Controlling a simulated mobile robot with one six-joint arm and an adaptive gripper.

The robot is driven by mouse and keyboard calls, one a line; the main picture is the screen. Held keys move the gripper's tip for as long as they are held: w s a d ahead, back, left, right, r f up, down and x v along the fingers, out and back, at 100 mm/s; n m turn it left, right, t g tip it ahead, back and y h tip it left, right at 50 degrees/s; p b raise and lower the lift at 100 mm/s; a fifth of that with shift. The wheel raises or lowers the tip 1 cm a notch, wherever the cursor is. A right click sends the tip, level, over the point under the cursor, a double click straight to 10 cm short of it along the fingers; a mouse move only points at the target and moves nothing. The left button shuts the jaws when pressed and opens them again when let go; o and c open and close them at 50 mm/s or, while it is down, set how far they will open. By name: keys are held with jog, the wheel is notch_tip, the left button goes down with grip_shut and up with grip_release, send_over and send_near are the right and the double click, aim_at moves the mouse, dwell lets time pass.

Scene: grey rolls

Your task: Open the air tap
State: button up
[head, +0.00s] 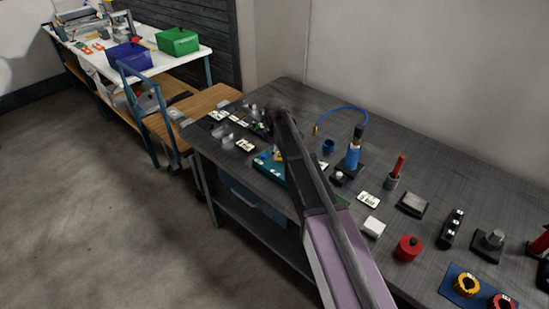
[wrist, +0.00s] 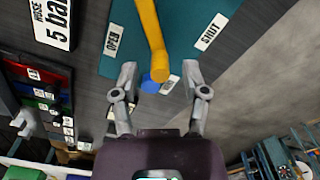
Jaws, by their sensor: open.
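The air tap's yellow lever (wrist: 150,30) shows in the wrist view, ending in a blue tip (wrist: 157,75). It lies over a teal board (wrist: 185,15) between an OPEN label (wrist: 113,38) on the left and a SHUT label (wrist: 210,32) on the right. My gripper (wrist: 159,70) is open, with one finger on each side of the blue tip. I cannot tell whether either finger touches it. In the head view the teal board (head: 267,164) sits on the dark bench, and my arm hides most of the lever and gripper.
A sign reading HOSE 5 bar (wrist: 53,22) lies beside the board. On the bench (head: 330,105) stand a blue bottle-like part (head: 353,156) with a blue hose (head: 340,108), a red handle (head: 398,166) and a red round part (head: 408,248). A wooden-topped cart (head: 205,103) stands left of the bench.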

jog(key=shift+f, duration=0.45)
grip_shut()
jog(key=shift+w+m, duration=0.1)
jog(key=shift+m, duration=0.2)
jog(key=w+m, duration=0.1)
jog(key=m, duration=0.2)
jog(key=shift+w+d+m, duration=0.15)
jog(key=shift+w+m, duration=0.15)
jog(key=shift+w, duration=0.05)
jog(key=shift+w+d+m, duration=0.2)
jog(key=shift+w+m, duration=0.15)
jog(key=shift+m, duration=0.65)
jog(key=shift+w+d+m, duration=0.2)
jog(key=shift+w+m, duration=0.15)
jog(key=shift+m, duration=0.65)
